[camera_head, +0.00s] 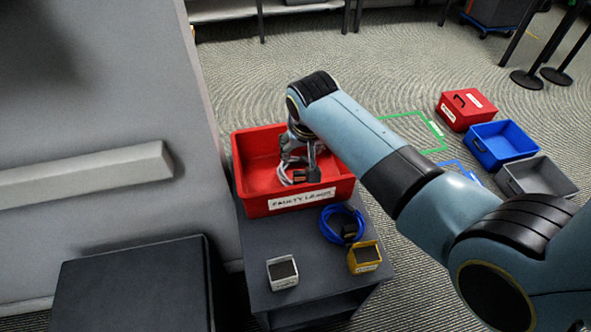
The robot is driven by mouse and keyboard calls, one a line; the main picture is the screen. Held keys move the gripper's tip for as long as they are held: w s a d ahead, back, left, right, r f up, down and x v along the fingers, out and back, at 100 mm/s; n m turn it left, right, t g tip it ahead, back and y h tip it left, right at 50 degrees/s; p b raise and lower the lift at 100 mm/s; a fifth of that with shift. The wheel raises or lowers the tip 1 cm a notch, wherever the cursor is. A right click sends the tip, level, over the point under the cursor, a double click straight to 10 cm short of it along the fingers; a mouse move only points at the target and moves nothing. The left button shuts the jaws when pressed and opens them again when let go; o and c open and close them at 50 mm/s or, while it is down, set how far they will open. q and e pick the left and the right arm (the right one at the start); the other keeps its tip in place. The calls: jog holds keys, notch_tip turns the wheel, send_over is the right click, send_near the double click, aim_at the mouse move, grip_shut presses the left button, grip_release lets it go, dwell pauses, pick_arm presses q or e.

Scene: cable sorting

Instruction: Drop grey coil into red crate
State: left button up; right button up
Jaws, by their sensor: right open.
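The red crate (247,206) stands on a dark grey table, with a white label on its front that starts with "FAULTY". The grey coil (287,174) is inside the crate, partly hidden by my right gripper. My right gripper (299,178) reaches down into the crate from the right, with its fingers open at the coil. I cannot tell whether the fingers touch the coil. My left gripper is not in view.
A blue coil (341,222), a small white box (283,284) and a small yellow box (364,268) are in front of the crate on the table (320,283). A grey wall (85,100) stands close on the left. Red (466,117), blue (503,160) and grey (540,194) containers are on the floor at right.

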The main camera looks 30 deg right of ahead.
jog(key=v, duration=1.2)
